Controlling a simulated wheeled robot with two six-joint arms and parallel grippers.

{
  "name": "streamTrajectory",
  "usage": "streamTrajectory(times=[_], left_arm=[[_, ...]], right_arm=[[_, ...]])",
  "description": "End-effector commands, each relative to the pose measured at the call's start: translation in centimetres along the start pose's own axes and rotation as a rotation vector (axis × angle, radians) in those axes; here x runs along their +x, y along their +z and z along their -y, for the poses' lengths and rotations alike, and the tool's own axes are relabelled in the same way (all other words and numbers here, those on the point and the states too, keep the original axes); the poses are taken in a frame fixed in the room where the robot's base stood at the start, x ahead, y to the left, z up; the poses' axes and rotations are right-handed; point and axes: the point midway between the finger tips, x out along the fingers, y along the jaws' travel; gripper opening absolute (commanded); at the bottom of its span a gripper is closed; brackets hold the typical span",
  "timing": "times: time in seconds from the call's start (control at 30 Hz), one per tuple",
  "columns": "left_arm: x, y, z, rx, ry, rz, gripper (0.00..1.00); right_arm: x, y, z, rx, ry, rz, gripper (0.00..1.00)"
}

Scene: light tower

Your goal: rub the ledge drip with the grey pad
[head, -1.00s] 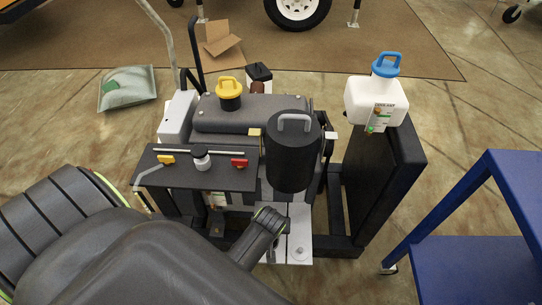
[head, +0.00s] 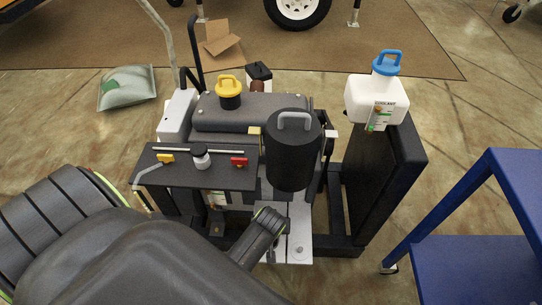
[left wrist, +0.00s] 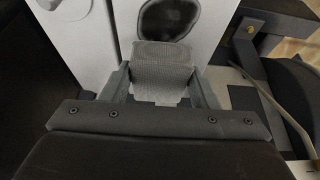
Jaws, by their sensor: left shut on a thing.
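My left gripper (left wrist: 161,85) is shut on the grey pad (left wrist: 162,70), a pale grey block between its two fingers in the left wrist view. The ledge drip (left wrist: 168,18) is a dark, rounded stain with a grey middle on the white ledge (left wrist: 218,20). The pad's far edge meets or overlaps the drip's near edge in the picture; I cannot tell whether they touch. In the head view the white ledge (head: 299,235) lies low at the machine's front, beside my left arm's end, which hides the pad and drip. My right gripper is not in view.
A black cylinder (head: 292,160) with a grey handle stands just behind the ledge. A dark shelf (head: 215,178) with small knobs is to its left. A white coolant tank (head: 376,100) stands on a black post at right. A blue cart (head: 470,265) is at far right.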

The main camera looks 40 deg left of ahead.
Motion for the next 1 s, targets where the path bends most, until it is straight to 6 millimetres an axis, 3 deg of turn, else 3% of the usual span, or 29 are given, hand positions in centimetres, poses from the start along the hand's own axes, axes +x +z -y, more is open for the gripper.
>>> streamTrajectory(times=[0.73,1.0], left_arm=[[1.5,0.6,0.0,0.000,-0.001,0.000,0.32],[0.5,1.7,0.0,-0.001,-0.001,0.003,0.32]], right_arm=[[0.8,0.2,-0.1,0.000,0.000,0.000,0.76],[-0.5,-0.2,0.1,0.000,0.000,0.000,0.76]])
